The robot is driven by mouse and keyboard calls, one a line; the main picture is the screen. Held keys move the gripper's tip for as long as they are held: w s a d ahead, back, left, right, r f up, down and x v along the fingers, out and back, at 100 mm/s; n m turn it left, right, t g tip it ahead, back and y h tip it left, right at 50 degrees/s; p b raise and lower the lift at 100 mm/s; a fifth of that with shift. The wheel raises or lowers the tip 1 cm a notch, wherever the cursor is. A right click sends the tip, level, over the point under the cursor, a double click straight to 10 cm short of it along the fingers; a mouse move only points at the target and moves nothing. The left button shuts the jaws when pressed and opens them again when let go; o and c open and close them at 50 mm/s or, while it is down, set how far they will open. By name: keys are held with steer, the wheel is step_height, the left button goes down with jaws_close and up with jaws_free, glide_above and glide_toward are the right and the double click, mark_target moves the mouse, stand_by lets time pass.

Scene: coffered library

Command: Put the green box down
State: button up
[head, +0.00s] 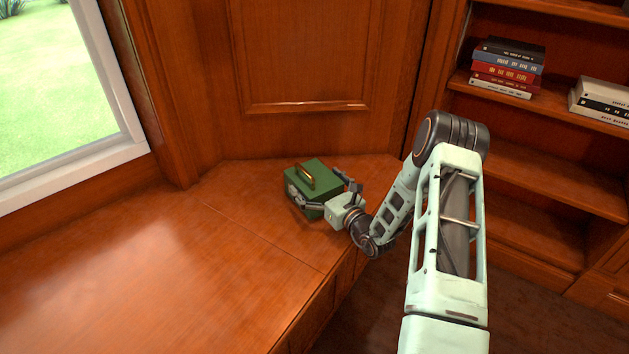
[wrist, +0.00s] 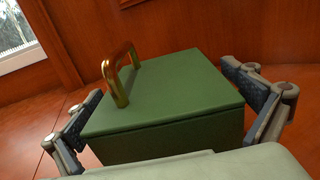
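The green box (head: 309,181) has a brass handle on its lid. It is upright at the back of the wooden window seat, near the panelled wall. My gripper (head: 325,190) reaches it from the right, with one finger on each side. In the wrist view the green box (wrist: 165,100) fills the space between the fingers of my gripper (wrist: 165,103). A narrow gap shows between the right finger and the box; the left finger is very close to its side, and contact there is unclear. The fingers are spread wide. The box's underside is hidden.
The wooden seat top (head: 150,275) is bare to the left and front of the box. A window (head: 60,90) is at the left. A bookshelf (head: 545,170) with stacked books (head: 507,68) stands at the right, beyond my arm.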

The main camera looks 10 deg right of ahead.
mark_target(328, 193)
steer(key=shift+r, duration=0.1)
steer(key=shift+r, duration=0.15)
steer(key=p+v, duration=0.2)
steer(key=v, duration=1)
steer(key=shift+p, duration=0.4)
steer(key=shift+a, duration=0.1)
